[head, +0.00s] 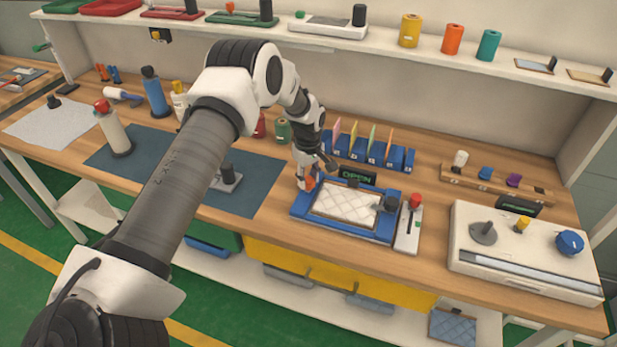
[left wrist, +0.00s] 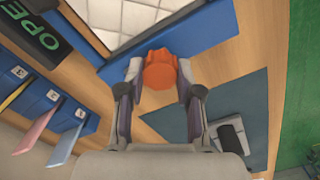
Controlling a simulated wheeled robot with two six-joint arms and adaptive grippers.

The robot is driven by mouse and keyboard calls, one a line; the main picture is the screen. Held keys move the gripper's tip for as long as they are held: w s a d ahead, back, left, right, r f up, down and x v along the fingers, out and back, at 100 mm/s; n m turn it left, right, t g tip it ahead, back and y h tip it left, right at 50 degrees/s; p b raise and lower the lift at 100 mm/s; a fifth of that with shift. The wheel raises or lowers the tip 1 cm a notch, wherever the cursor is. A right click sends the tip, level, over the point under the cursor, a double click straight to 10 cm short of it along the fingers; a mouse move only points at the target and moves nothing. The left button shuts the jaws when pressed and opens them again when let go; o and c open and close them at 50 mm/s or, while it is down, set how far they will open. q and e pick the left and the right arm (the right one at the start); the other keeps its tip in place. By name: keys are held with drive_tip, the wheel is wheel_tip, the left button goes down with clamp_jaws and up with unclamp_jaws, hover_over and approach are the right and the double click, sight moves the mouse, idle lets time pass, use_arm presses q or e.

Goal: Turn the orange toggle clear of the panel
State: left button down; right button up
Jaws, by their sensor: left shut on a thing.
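The orange toggle (left wrist: 160,70) sits at the edge of a blue frame (left wrist: 200,35) in the left wrist view. In the head view the toggle (head: 309,184) shows at the left end of the blue frame (head: 375,232). A white quilted panel (head: 345,204) lies inside the frame. My left gripper (left wrist: 159,78) is shut on the toggle, with one finger on each side; it also shows in the head view (head: 306,180), reaching down from above. The toggle's lower part and exact angle are hidden by the fingers. My right gripper is not in view.
An OPEN sign (head: 357,177) stands just behind the frame. A blue rack (head: 370,150) with coloured cards is behind it. A grey box with a red-topped lever (head: 408,230) stands right of the frame. A dark mat (head: 245,190) lies to the left.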

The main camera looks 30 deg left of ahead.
sight(307, 179)
use_arm(q)
drive_tip(key=shift+s+f, duration=0.15)
drive_tip(key=shift+f, duration=0.05)
drive_tip(key=c, duration=0.9)
unclamp_jaws()
drive_tip(key=shift+o, duration=0.7)
drive_tip(key=shift+w+a, duration=0.15)
drive_tip(key=shift+w, duration=0.05)
wheel_tip(307, 179, up, 12)
drive_tip(key=shift+f, duration=0.1)
